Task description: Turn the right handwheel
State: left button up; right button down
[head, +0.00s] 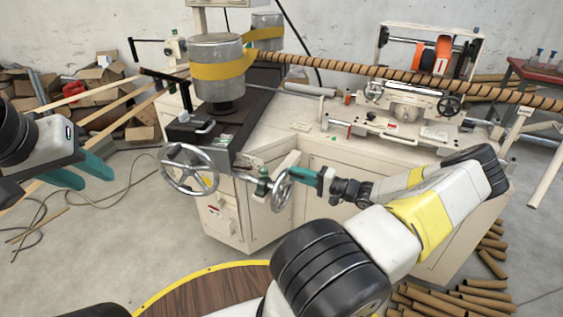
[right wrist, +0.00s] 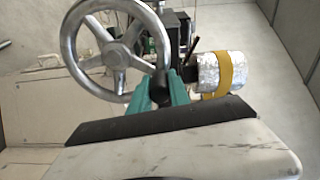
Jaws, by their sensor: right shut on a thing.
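The right handwheel (head: 281,190) is a silver spoked wheel on the front of the cream winder, seen nearly edge-on in the head view. In the right wrist view the wheel (right wrist: 116,57) fills the upper left, with its rim and spokes clear. My right gripper (head: 307,177) is at the wheel's right side. Its teal fingers (right wrist: 161,92) are shut on the wheel's dark handle (right wrist: 159,88), beside the lower right rim. My left gripper (head: 82,170) is at the far left, empty, its teal fingers apart, well away from the wheel.
A second, larger handwheel (head: 189,171) stands just left of the right one. The winder's cream cabinet (head: 226,219) is close behind them. A wrapped tube (head: 400,73) crosses above. Brown tubes (head: 450,299) lie on the floor at lower right. Cables lie on the left floor.

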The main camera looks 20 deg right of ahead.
jog(key=shift+s, duration=0.1)
dwell(0.4)
jog(key=c, duration=1.2)
grip_release()
jog(key=shift+c, duration=0.2)
jog(key=v, duration=0.7)
jog(key=shift+s+d, duration=0.25)
